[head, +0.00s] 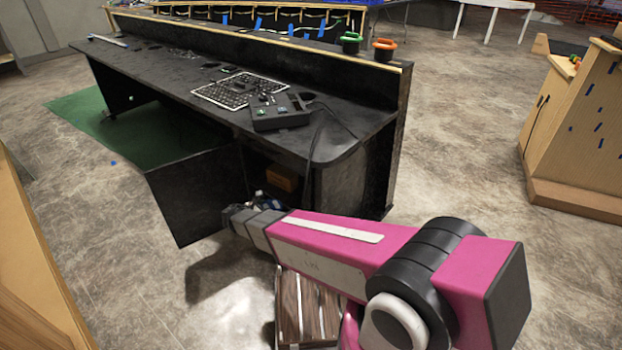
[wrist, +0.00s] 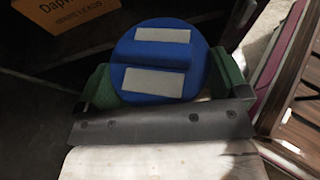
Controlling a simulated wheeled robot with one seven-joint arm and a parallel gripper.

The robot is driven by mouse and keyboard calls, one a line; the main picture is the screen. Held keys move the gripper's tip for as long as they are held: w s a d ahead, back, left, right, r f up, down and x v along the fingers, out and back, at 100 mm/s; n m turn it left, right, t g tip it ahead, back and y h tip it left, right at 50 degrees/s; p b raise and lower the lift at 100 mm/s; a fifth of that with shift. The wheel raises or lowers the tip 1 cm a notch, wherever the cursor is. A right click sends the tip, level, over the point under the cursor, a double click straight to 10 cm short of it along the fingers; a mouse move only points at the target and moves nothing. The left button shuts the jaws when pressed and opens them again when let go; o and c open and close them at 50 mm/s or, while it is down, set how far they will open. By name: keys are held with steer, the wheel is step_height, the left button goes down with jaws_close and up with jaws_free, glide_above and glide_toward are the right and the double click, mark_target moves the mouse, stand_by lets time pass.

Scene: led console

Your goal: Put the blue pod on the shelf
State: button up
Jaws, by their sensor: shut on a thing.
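The blue pod (wrist: 158,62) is a round blue disc with a raised bar and two pale grey strips, seen close up in the wrist view. My gripper (wrist: 165,88) is shut on it, with a green finger on each side. In the head view my gripper (head: 252,208) is low in front of the open right end of the black console, and the pod is mostly hidden there. A raised ledge (head: 300,45) runs along the back of the console; I cannot tell whether this or the dark opening below is the shelf.
A green-topped pod (head: 351,43) and an orange-topped pod (head: 385,49) stand on the ledge's right end. A black control box (head: 280,112) sits on the desktop (head: 190,75). An orange box (head: 283,178) is inside the console opening. A slatted wooden piece (head: 308,305) is below my arm.

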steer(key=w+d, duration=0.3)
steer(key=d, duration=0.1)
steer(key=w+d, duration=0.3)
steer(key=d, duration=0.1)
steer(key=w+d, duration=0.3)
steer(key=d, duration=0.1)
steer(key=shift+w, duration=0.2)
steer(key=shift+w+d, duration=0.75)
steer(key=shift+d, duration=0.3)
steer(key=shift+w+d+f, duration=0.15)
steer(key=shift+d+f, duration=0.05)
steer(key=shift+f, duration=0.55)
steer(key=shift+f, duration=0.1)
steer(key=o, duration=0.6)
steer(key=shift+o, duration=0.2)
steer(key=shift+a+r, duration=0.15)
steer(key=shift+r, duration=0.05)
steer(key=v, duration=1.1)
steer(key=shift+s+a+r, duration=0.2)
steer(key=shift+s, duration=0.05)
